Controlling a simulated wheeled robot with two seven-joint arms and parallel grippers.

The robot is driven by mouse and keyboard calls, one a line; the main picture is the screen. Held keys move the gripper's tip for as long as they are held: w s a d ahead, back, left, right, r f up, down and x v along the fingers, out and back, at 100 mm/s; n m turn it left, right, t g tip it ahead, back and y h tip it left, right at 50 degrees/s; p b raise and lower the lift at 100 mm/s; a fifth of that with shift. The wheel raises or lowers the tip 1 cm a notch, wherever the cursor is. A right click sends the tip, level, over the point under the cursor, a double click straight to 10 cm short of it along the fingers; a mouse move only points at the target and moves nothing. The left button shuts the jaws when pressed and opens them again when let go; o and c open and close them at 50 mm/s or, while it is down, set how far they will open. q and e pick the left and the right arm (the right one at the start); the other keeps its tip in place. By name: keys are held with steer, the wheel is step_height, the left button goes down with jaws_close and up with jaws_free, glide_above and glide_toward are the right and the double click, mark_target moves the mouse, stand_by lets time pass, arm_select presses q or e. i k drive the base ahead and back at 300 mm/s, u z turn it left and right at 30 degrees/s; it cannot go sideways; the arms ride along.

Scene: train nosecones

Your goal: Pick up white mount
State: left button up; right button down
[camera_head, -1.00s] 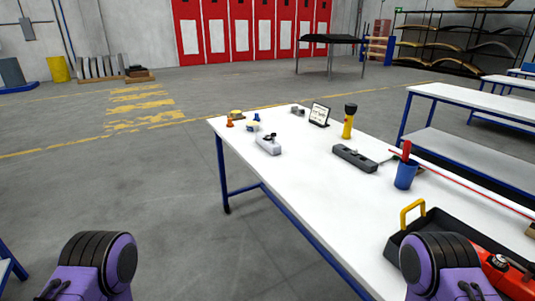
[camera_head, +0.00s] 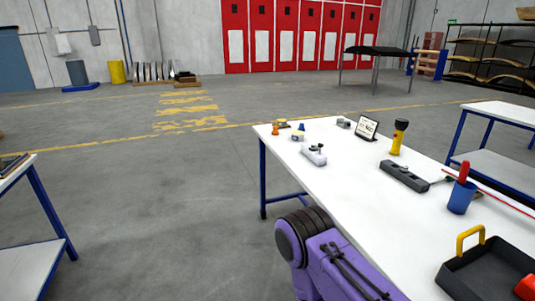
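The white mount (camera_head: 314,154) appears to be the small white block with dark parts on top, lying near the left edge of the white table (camera_head: 345,180). A purple arm link of mine shows at the bottom centre, in front of the table's near edge. Neither gripper is in view, so nothing shows of what they hold. The mount stands clear, with no arm touching it.
A yellow flashlight (camera_head: 398,138), a tablet (camera_head: 367,127), a dark grey bar (camera_head: 404,176), a blue cup (camera_head: 461,197) and a black tray with a yellow handle (camera_head: 463,272) stand further right. Open floor lies left.

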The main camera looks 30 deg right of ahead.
mark_target(319, 159)
steer(key=u, duration=0.05)
steer(key=i, duration=2.55)
steer(key=z, duration=2.5)
